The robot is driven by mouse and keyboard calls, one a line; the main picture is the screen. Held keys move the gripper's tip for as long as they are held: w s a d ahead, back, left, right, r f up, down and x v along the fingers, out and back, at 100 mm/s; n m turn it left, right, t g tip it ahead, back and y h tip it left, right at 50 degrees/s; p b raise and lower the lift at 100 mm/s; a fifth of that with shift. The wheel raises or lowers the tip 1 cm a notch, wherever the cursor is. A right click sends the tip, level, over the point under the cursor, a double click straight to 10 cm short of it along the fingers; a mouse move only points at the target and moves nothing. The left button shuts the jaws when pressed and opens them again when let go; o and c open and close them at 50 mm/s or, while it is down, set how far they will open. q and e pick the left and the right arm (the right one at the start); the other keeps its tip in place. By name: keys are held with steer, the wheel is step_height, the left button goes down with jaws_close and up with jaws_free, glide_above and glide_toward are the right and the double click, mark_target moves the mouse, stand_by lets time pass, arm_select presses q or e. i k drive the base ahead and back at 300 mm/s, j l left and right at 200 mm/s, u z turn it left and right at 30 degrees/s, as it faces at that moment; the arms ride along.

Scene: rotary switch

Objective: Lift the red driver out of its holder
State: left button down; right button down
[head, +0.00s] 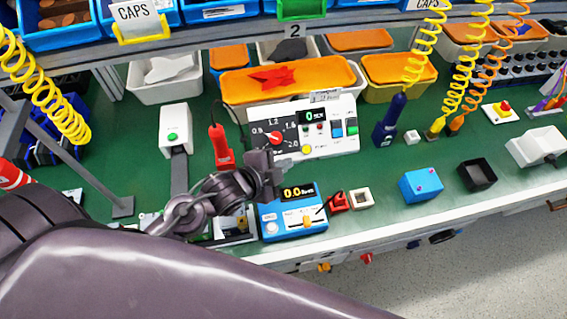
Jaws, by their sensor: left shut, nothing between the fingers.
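The red driver (217,137) stands upright in its holder (225,158), left of the white control panel (341,140). A dark cord runs up from the driver's top. My left gripper (283,163) is right of the driver and a little nearer to me, in front of the panel's lower left part. It is shut and empty, apart from the driver. Whether it touches the panel cannot be told. My right gripper is not in view.
A blue meter box (291,219) stands just below my left gripper. A white box with a green button (174,128) is left of the driver. An orange tray (290,79) lies behind the panel. A blue driver (390,122) stands to the right. Green bench space (440,160) is open there.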

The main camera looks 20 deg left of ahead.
mark_target(216, 132)
steer(key=k, duration=1)
